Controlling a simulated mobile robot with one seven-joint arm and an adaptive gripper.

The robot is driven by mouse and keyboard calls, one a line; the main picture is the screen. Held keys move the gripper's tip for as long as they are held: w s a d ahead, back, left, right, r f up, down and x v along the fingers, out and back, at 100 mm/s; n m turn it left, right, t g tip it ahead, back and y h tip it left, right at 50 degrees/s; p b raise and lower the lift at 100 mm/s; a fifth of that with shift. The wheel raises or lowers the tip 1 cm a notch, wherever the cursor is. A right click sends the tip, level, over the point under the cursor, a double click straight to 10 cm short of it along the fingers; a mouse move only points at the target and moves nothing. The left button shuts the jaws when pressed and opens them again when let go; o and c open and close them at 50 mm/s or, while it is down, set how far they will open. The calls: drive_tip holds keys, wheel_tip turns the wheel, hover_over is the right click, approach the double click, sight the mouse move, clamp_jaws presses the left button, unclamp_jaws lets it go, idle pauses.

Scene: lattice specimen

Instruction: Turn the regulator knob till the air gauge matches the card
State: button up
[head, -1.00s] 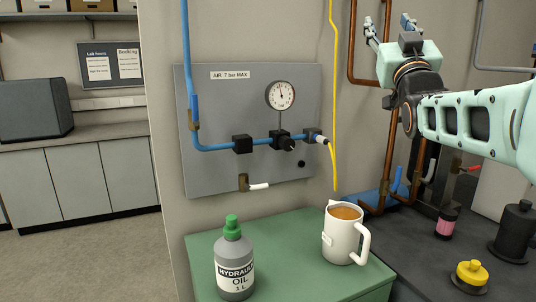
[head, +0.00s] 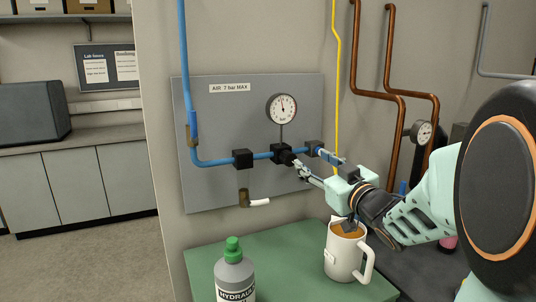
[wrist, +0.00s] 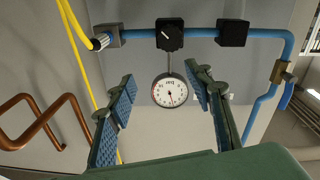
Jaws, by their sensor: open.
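The regulator knob (head: 287,157) is black, on the front of a black block in the blue air line; it also shows in the wrist view (wrist: 170,34) with a pale line across it. Above it the round white air gauge (head: 282,108) has its needle pointing nearly straight up. The wrist view shows the gauge (wrist: 170,90) upside down, between the fingers in the picture. My gripper (head: 304,157) is open, its fingertips close to the knob at its right; contact cannot be told. In the wrist view my gripper (wrist: 163,92) is empty. I cannot make out a card with a gauge reading.
A label (head: 229,88) reads "AIR 7 bar MAX" on the grey panel (head: 215,125). A white-handled valve (head: 258,202) sits low on it. A jug (head: 343,262) stands beneath my arm, and an oil bottle (head: 235,275) on the green top (head: 283,260). Copper pipes (head: 400,130) run at right.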

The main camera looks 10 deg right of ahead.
sight(291, 160)
drive_tip(key=shift+g, duration=0.3)
drive_tip(key=w+a+f, duration=0.1)
drive_tip(key=w, duration=0.2)
drive_tip(key=w+a+p, duration=0.1)
drive_tip(key=w+a, duration=0.1)
drive_tip(key=w, duration=0.1)
drive_tip(key=w+a+f, duration=0.1)
drive_tip(key=w, duration=0.2)
drive_tip(key=shift+w+a+f, duration=0.3)
drive_tip(key=shift+w, duration=0.05)
drive_tip(key=c, duration=1.2)
